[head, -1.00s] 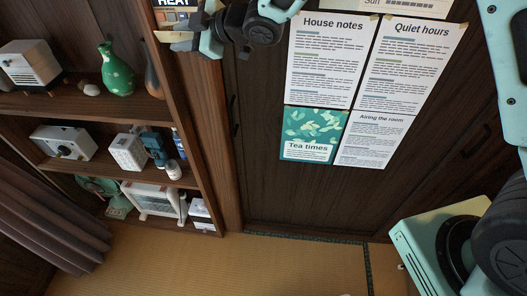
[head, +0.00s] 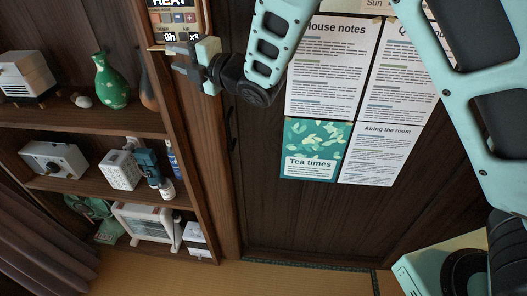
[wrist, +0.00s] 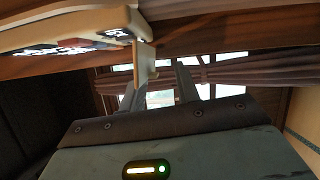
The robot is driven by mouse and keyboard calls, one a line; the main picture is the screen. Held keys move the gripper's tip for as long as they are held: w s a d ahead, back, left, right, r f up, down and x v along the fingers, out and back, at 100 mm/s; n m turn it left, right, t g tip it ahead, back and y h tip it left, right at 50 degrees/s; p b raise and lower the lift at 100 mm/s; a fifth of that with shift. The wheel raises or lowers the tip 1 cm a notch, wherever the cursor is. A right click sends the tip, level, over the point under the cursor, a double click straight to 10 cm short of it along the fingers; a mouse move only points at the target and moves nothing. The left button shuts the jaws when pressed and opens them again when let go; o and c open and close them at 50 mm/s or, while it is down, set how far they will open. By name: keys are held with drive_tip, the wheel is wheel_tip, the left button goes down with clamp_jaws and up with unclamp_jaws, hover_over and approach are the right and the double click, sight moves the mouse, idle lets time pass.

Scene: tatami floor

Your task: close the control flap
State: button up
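The control panel (head: 178,19), marked HEAT with a row of buttons, is on the wooden post at the top of the head view, partly cut off. In the wrist view its cream casing (wrist: 70,26) runs across the upper left. The control flap (wrist: 145,63) shows there as a small cream plate standing out from the panel's end. My gripper (head: 189,60) is just below and in front of the panel, hiding its lower edge.
Shelves (head: 110,128) with a green vase (head: 110,82), a white box-like device (head: 55,158) and other items stand left of the post. Paper notices (head: 326,75) hang on the dark door to the right. Tatami floor (head: 170,279) is clear below.

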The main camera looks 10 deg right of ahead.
drive_tip(key=b+v, duration=0.7)
drive_tip(key=v, duration=1.1)
drive_tip(key=s+f+m+g+h+b, duration=0.1)
drive_tip(key=s+f+m+g+h, duration=0.1)
drive_tip(key=f+m, duration=0.4)
drive_tip(key=s+d+f+m+g+h+b, duration=0.1)
drive_tip(key=s+f+m+g+h, duration=0.1)
drive_tip(key=s+f+m+h, duration=0.2)
drive_tip(key=shift+f+m+h, duration=1.1)
drive_tip(key=shift+f+m, duration=0.2)
drive_tip(key=shift+f, duration=0.7)
drive_tip(key=shift+o, duration=0.3)
drive_tip(key=shift+d, duration=0.1)
